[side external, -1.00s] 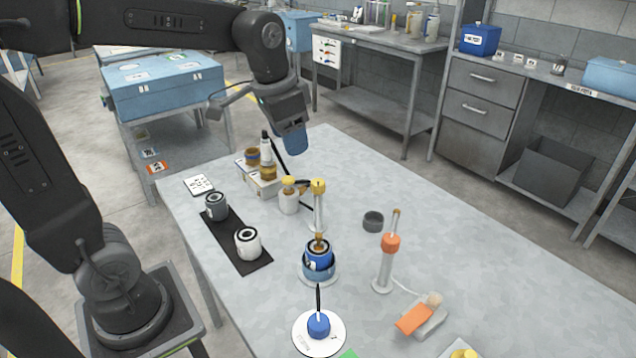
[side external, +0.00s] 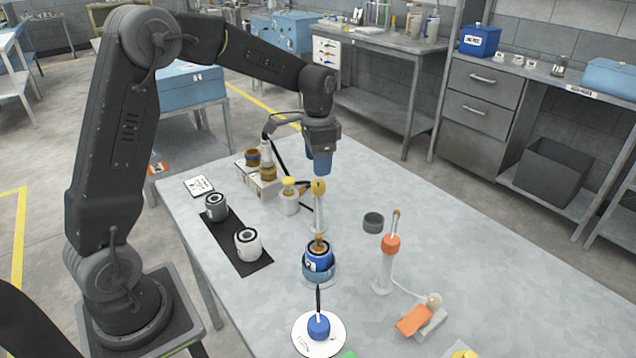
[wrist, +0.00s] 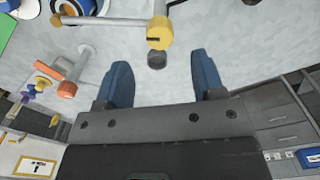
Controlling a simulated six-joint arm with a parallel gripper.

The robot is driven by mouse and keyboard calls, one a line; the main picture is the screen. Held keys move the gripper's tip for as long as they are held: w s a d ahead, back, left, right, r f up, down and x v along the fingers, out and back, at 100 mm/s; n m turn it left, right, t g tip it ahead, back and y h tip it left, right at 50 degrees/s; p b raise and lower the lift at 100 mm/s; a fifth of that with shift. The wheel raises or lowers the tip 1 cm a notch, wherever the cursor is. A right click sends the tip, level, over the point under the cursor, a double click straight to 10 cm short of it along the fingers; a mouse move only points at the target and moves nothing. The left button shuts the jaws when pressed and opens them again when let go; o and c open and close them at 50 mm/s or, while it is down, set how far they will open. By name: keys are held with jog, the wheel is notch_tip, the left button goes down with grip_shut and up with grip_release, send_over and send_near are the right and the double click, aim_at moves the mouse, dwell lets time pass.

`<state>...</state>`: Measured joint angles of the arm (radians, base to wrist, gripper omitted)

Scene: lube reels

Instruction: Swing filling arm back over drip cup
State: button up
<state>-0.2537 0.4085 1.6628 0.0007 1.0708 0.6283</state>
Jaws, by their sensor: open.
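The filling arm's upright white post with a yellow head (side external: 318,188) stands mid-table, just behind a blue reel (side external: 319,260) in a round blue holder. A brass nozzle (side external: 319,241) shows above the reel. A small dark grey cup (side external: 373,221), apparently the drip cup, sits to the right of the post. My gripper (side external: 320,172) points down just above and behind the yellow head, apart from it. In the wrist view the yellow head (wrist: 159,33) and the grey cup (wrist: 157,60) appear near the gap between my open, empty fingers (wrist: 160,62).
A white post with an orange collar (side external: 391,243) stands to the right. A white bottle with a yellow top (side external: 289,200) stands close left of the filling post.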

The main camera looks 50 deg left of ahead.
aim_at(318, 182)
notch_tip(318, 182, down, 7)
jog(key=shift+r, duration=0.15)
grip_shut()
dwell(0.7)
